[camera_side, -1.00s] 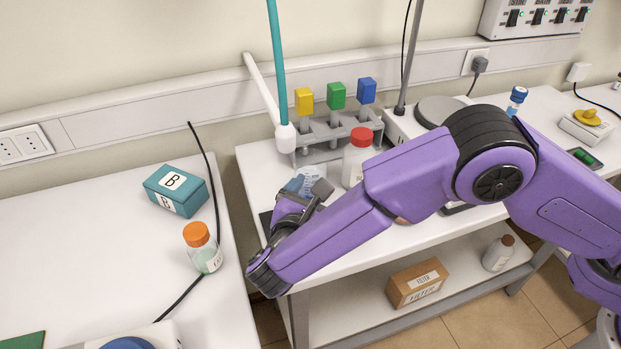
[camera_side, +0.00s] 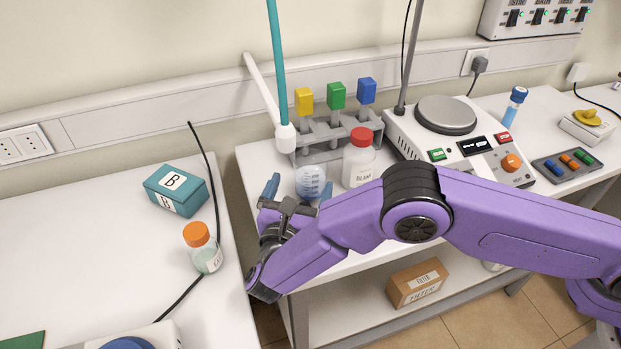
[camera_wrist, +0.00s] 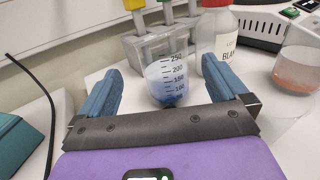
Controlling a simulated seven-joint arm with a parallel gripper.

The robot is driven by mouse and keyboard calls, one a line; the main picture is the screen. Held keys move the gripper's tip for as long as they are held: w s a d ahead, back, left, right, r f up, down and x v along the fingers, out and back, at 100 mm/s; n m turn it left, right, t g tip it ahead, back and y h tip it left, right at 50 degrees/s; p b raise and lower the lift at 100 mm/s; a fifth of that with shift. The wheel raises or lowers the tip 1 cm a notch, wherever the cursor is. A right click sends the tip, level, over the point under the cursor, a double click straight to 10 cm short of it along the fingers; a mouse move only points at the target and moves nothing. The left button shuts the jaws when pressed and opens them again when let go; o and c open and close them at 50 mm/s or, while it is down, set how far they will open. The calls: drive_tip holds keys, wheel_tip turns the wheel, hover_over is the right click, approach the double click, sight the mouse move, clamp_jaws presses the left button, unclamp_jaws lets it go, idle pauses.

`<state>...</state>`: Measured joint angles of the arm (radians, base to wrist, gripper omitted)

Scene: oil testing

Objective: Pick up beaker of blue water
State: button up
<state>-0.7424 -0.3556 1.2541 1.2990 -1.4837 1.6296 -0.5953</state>
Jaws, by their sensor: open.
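The beaker of blue water (camera_side: 311,181) stands upright on the white table, in front of the grey rack. In the wrist view the beaker (camera_wrist: 168,80) shows printed volume marks and blue liquid at its bottom. It sits ahead of my gripper, roughly between the lines of the two fingers. My gripper (camera_wrist: 172,88) is open and empty, with one blue finger on each side. Whether a finger touches the beaker is not clear.
A red-capped bottle (camera_side: 359,158) stands close right of the beaker. The grey rack (camera_side: 335,138) with yellow, green and blue-topped items is behind. A beaker with orange liquid (camera_wrist: 297,72) is at the right in the wrist view. A hot plate (camera_side: 447,116) stands farther right.

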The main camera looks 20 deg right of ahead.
sight(314, 156)
drive_tip(key=shift+x, duration=4.3)
drive_tip(key=shift+s+d+r, duration=0.1)
drive_tip(key=shift+d+r, duration=0.05)
drive_tip(key=shift+r, duration=0.05)
drive_tip(key=c, duration=1.2)
